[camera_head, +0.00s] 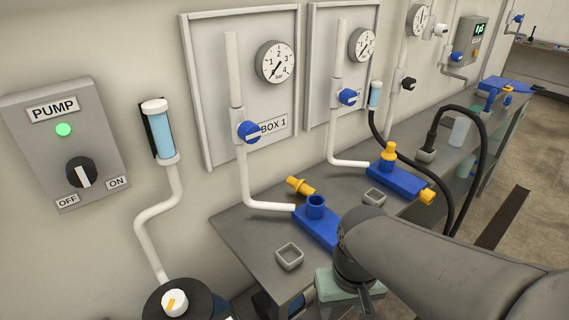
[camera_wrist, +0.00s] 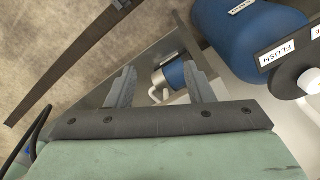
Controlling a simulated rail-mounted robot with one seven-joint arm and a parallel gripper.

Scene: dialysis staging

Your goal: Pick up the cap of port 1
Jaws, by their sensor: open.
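A blue port block (camera_head: 318,229) sits on the grey bench below the BOX 1 panel, its round upright port open. A yellow-orange cap (camera_head: 300,187) lies on its side just behind this block; I cannot tell whether it touches it. A second blue block (camera_head: 398,181) further right has one yellow cap (camera_head: 389,152) upright on top and another yellow cap (camera_head: 427,196) at its end. No port number is readable. My gripper (camera_wrist: 161,70) is open and empty, over the front of the bench and apart from the caps. The wrist view shows no cap.
A small grey square cup (camera_head: 289,256) stands on the front of the bench, another (camera_head: 375,196) between the blocks. A black hose (camera_head: 482,150) arches at the right.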

